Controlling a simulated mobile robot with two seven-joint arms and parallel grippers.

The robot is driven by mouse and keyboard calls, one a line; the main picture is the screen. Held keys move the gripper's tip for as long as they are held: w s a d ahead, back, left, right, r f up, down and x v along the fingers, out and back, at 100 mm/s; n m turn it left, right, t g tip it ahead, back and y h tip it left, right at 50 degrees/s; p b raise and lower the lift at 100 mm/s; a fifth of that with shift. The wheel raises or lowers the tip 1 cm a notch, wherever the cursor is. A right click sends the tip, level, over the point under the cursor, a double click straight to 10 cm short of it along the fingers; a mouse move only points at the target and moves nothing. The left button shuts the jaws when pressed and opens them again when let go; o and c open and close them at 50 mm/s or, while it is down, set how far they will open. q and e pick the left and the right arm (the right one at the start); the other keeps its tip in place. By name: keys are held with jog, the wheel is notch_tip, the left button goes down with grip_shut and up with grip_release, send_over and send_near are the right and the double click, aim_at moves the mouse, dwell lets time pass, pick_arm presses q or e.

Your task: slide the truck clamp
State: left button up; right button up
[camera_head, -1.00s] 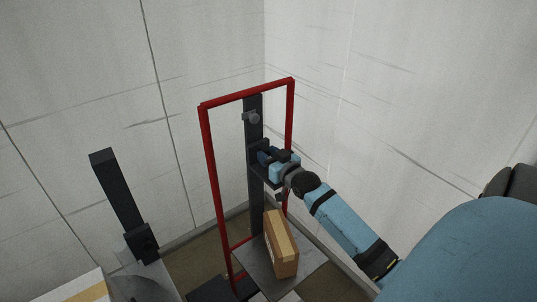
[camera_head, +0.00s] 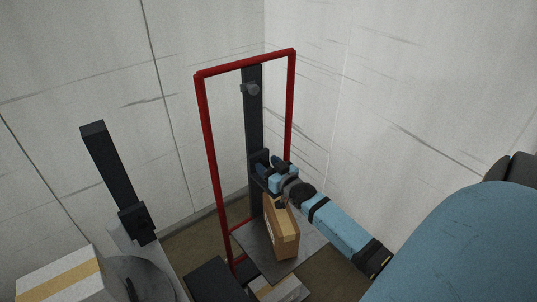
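The hand truck has a red tubular frame (camera_head: 211,150) and a dark upright post (camera_head: 253,125) in front of the corner walls. The dark truck clamp (camera_head: 259,184) sits on the post, low down, just above a brown box (camera_head: 284,232). The box stands on the truck's grey plate (camera_head: 304,254). My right gripper (camera_head: 270,164) comes in from the right and is at the clamp, level with it. Its fingers are dark against the dark clamp, so their grip is unclear. Whether the clamp touches the box top is hidden by the gripper. My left gripper is out of view.
A grey knob (camera_head: 252,89) sits high on the post. At the left stand another dark post (camera_head: 108,165) with a black block and a white box with yellow tape (camera_head: 62,280). Pale walls close in behind and right of the truck.

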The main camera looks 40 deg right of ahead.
jog(key=s+a, duration=0.1)
jog(key=s, duration=1.2)
jog(key=shift+s+a+b, duration=0.25)
jog(key=shift+s+b, duration=0.1)
jog(key=shift+s, duration=0.05)
